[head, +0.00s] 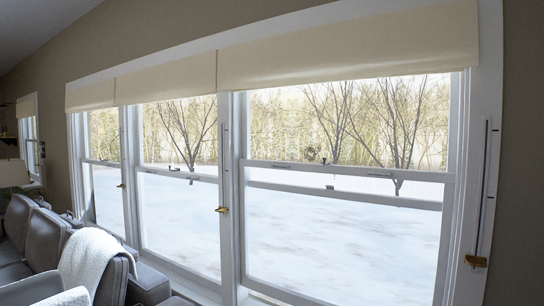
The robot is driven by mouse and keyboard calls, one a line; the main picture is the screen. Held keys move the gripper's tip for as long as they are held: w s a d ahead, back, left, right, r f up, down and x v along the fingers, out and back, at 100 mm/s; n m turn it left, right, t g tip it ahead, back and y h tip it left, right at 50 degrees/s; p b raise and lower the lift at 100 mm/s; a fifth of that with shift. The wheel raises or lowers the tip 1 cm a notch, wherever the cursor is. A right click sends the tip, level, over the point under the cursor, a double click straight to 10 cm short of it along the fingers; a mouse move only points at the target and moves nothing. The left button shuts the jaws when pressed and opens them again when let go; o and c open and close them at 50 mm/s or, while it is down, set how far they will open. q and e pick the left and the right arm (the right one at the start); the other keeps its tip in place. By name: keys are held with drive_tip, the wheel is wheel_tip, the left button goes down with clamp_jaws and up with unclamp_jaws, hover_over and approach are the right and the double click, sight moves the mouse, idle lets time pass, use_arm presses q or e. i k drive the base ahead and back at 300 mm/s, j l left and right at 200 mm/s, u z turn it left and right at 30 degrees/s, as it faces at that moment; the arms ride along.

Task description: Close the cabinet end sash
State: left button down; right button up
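A row of white-framed sash windows runs along the wall. No cabinet is clearly visible, so I cannot tell which sash is the cabinet end one. In the nearest window at right, the upper rail (345,171) and a lower rail (343,196) are apart, with a narrow strip between them. The middle window's meeting rail (178,172) and the left window's rail (102,162) sit at about mid-height. Brass-coloured fittings show on the right frame (476,261), the centre post (222,210) and the left post (122,185). Neither gripper is in view.
Cream blinds (350,47) cover the window tops. Dark leather seats (24,240) and a white throw (92,262) stand at lower left, before the left windows. A lamp shade (14,173) is at the left edge. A further small window (31,140) is beyond.

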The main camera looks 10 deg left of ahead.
sight(280, 294)
drive_tip(key=i+j+z, duration=0.3)
drive_tip(key=i+j, duration=0.6)
